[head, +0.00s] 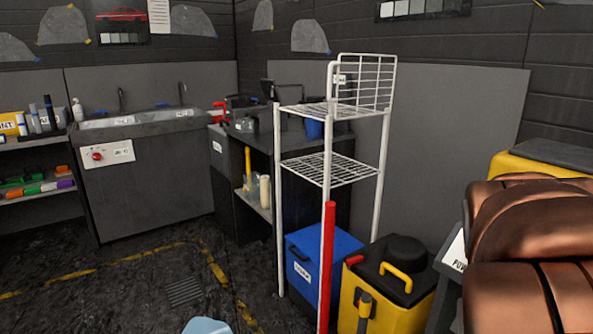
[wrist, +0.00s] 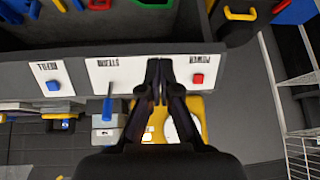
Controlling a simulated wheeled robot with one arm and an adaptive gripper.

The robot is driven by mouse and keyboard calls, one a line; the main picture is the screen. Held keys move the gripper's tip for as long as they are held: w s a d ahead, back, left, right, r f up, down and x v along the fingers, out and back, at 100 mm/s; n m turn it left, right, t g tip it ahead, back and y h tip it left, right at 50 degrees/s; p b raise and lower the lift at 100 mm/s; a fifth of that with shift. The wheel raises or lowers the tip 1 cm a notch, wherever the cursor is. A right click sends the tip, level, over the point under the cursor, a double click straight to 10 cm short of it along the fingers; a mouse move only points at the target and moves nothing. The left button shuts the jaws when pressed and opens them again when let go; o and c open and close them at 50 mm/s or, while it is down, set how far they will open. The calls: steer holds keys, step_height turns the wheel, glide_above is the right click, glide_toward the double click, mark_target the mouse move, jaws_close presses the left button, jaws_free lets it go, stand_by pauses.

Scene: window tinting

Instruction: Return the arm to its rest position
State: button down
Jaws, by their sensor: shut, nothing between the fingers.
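My gripper (wrist: 158,70) shows in the wrist view with its two dark fingers together and nothing between them. Its fingertips are in front of a white label panel (wrist: 135,72) that reads upside down. The fingers lie between the word STEAM and the word POWER. A red button (wrist: 198,79) is just right of the fingers, and a blue lever (wrist: 107,104) is to their left. I cannot tell whether the fingertips touch the panel. My gripper does not show in the head view.
A white wire rack (head: 327,172) stands mid-room, with a blue bin (head: 322,258) and a yellow-black machine (head: 388,285) by it. A grey sink unit (head: 148,170) stands at the left wall. Dark floor (head: 120,300) is open at front left.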

steer(key=s+a+f+n+g+y, duration=0.6)
steer(key=s+a+f+n, duration=0.5)
steer(key=s+a+f, duration=0.55)
step_height(320, 180, up, 21)
steer(key=a+p, duration=0.2)
steer(key=p, duration=1.6)
steer(key=shift+s+r+h, duration=0.15)
steer(key=shift+h, duration=0.15)
